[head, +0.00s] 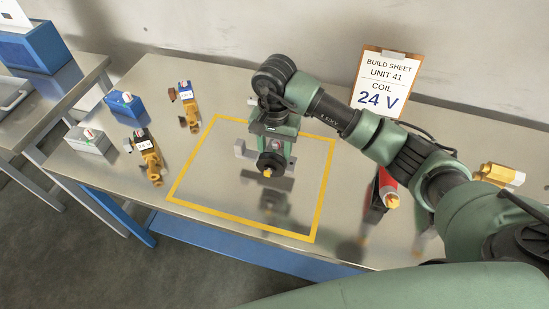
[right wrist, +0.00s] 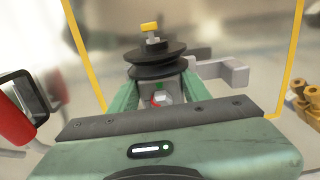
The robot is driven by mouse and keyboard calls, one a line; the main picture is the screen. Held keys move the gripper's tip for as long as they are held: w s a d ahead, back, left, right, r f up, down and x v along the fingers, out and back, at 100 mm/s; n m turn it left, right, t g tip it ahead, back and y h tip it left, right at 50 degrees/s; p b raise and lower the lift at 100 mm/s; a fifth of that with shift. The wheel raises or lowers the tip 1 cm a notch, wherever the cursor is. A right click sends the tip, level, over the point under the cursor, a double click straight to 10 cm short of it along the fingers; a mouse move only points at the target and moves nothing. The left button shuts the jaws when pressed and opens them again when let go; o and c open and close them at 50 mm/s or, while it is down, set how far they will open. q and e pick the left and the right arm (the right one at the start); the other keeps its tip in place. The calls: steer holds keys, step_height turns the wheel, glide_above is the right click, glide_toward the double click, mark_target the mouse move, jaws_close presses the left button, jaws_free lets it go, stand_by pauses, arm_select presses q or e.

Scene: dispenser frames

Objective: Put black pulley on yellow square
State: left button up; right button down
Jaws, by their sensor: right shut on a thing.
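The black pulley (head: 268,163), a grooved wheel with a yellow tip, is in my right gripper (head: 272,146), with a grey bracket beside it. In the right wrist view the pulley (right wrist: 155,60) sits between the green fingers (right wrist: 158,95), which are shut on it. The yellow square (head: 240,219) is a taped outline on the steel table, and the pulley is inside it as seen from the head. Its reflection shows lower on the tabletop, so it appears held above the surface; the exact gap cannot be told. My left gripper is not in view.
Brass parts with blue and black coils (head: 150,157) and blue and grey boxes (head: 88,140) stand left of the square. A red and black part (head: 386,188) and a yellow part (head: 499,174) are at right. A build sheet clipboard (head: 382,83) leans behind. The square's interior looks otherwise clear.

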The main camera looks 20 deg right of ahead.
step_height(320, 180, down, 4)
steer(key=shift+f+p, duration=0.15)
steer(key=shift+p, duration=0.4)
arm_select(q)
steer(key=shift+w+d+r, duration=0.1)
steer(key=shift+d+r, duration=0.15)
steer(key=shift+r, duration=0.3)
arm_select(e)
steer(key=shift+w+f, duration=0.1)
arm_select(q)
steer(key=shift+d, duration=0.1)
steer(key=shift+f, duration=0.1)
arm_select(e)
steer(key=shift+f+b, duration=0.2)
steer(key=shift+b, duration=0.1)
steer(key=c, duration=0.7)
jaws_free()
steer(key=shift+r, duration=0.15)
